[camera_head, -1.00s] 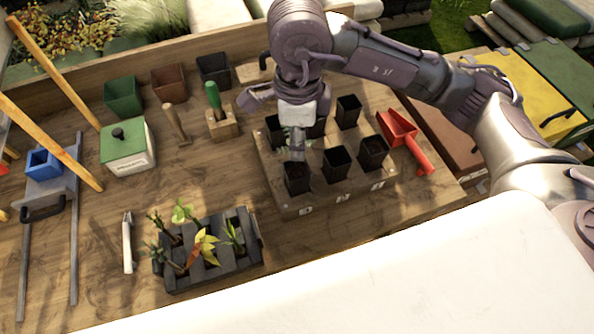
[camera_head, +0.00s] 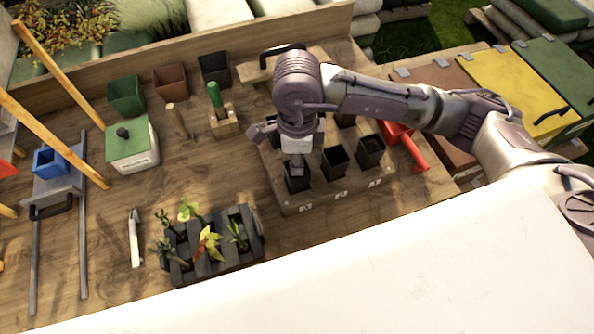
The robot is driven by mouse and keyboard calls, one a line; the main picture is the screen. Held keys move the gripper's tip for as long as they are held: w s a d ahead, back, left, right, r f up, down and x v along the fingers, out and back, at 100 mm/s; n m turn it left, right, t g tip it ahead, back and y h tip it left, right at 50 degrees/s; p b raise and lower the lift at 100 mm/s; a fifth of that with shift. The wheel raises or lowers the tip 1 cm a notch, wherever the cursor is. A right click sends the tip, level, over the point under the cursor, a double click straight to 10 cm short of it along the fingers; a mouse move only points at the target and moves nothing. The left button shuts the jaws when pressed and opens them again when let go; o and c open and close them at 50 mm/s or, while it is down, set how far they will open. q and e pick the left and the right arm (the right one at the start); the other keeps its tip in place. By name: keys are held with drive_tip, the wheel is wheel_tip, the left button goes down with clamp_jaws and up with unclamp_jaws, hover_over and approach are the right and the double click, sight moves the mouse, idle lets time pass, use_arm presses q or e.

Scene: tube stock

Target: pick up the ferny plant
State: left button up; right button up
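A dark slotted plant rack (camera_head: 217,268) stands at the front of the wooden table with several small seedlings in it. A feathery dark-green sprig (camera_head: 161,248) at its left end looks most like the ferny plant, but it is small and I cannot be sure. My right gripper (camera_head: 297,160) points down over the front-left black pot of a wooden pot tray (camera_head: 330,199), well right of the rack. One finger shows in front of that pot; the gap between the fingers is hidden, so I cannot tell whether it holds anything. My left gripper is out of view.
A green-and-white box (camera_head: 132,148), a green-handled tool in a wooden block (camera_head: 223,122) and empty pots stand behind the rack. A white-handled tool (camera_head: 135,238) lies left of it. A red scoop (camera_head: 408,147) lies right of the tray. Bare table lies between rack and tray.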

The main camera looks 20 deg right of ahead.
clamp_jaws()
